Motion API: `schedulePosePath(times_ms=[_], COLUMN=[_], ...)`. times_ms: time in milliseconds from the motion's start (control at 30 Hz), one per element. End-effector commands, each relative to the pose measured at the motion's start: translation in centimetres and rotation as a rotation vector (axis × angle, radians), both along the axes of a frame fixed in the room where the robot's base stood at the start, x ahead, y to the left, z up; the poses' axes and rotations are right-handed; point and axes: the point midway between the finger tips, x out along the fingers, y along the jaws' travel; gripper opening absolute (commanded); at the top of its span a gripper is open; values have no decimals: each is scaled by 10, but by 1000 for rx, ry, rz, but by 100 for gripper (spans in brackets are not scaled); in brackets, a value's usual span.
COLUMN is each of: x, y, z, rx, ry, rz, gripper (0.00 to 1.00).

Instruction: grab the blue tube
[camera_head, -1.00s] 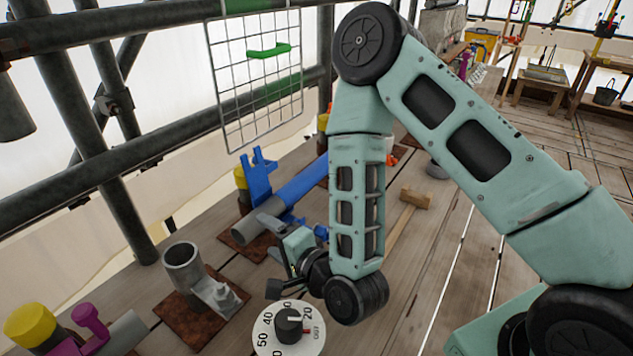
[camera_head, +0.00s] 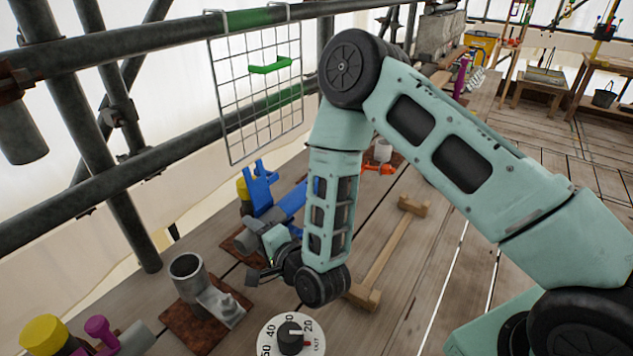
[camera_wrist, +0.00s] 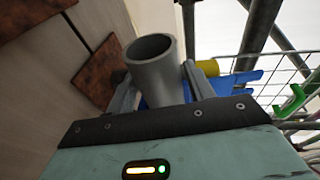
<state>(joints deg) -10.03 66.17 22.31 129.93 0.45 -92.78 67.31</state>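The blue tube (camera_head: 293,203) lies low over the deck in the head view, partly hidden by my arm. My gripper (camera_head: 254,272) is at this grey end. In the wrist view the grey round pipe end (camera_wrist: 153,75) sits between the two fingers of my gripper (camera_wrist: 162,90), with blue parts (camera_wrist: 235,85) behind it. The fingers are spread on either side of the pipe, and a firm grip does not show.
A grey upright pipe piece (camera_head: 187,270) on a rusty plate stands left of my gripper. A dial (camera_head: 290,338) is in front. A wooden bar (camera_head: 385,262) lies to the right. A wire grid (camera_head: 262,110) with a green handle hangs from the scaffold rail behind.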

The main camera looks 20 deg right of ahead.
Motion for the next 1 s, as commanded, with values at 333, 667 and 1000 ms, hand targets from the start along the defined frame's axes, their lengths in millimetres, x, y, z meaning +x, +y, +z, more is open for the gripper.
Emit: schedulePosePath(times_ms=[333, 667, 1000], x=[1, 2, 1], y=[0, 0, 0], z=[2, 18, 70], rx=[-2, 0, -1], ry=[-9, -12, -13], rz=[-1, -2, 0], gripper=[0, 0, 0])
